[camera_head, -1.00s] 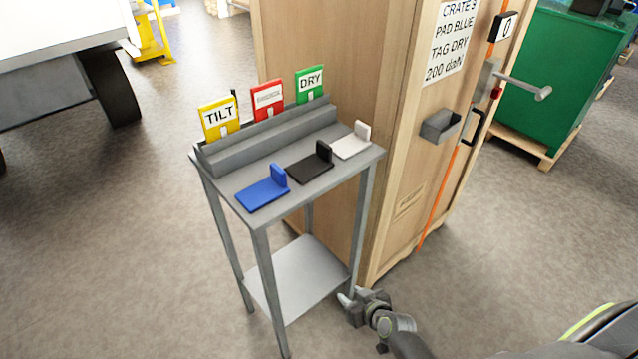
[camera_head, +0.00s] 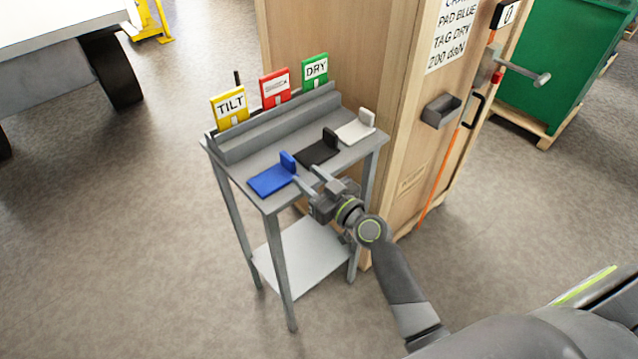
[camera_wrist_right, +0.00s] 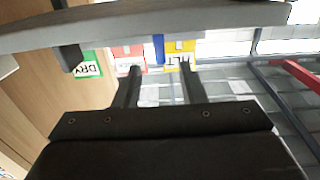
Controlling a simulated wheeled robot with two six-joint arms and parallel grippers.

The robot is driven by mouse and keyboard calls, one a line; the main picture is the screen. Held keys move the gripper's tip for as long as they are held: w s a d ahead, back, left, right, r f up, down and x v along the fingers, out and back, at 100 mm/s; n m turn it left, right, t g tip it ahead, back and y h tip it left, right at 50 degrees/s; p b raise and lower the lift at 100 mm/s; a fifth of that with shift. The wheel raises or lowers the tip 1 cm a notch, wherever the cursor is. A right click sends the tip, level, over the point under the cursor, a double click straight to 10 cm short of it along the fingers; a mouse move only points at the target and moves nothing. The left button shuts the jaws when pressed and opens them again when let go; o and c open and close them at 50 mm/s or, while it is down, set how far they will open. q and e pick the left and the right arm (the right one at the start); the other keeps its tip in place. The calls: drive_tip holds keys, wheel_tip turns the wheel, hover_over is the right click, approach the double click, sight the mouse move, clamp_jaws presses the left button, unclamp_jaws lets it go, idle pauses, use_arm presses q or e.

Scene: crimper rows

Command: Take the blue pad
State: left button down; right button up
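The blue pad (camera_head: 270,181) lies at the near left of the small grey stand's top, its upright tab (camera_head: 288,161) at its right end. My right gripper (camera_head: 306,175) is at the stand's front edge, just right of this tab, and points toward it. In the right wrist view my right gripper (camera_wrist_right: 160,72) is open and empty, and the blue tab (camera_wrist_right: 158,47) shows beyond the gap between its fingers. Any contact with the pad cannot be told. My left gripper is not in view.
A black pad (camera_head: 317,154) and a white pad (camera_head: 353,132) lie beside the blue one. Yellow TILT (camera_head: 229,105), red (camera_head: 274,86) and green DRY (camera_head: 315,70) tags stand behind on the grey stand (camera_head: 245,163). A wooden crate (camera_head: 405,180) stands close right.

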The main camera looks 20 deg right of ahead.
sight(294, 164)
drive_tip(key=shift+b+x, duration=0.75)
drive_tip(key=shift+x, duration=3.1)
clamp_jaws()
wheel_tip(294, 164, up, 5)
drive_tip(key=p, duration=0.4)
drive_tip(key=shift+f, duration=0.1)
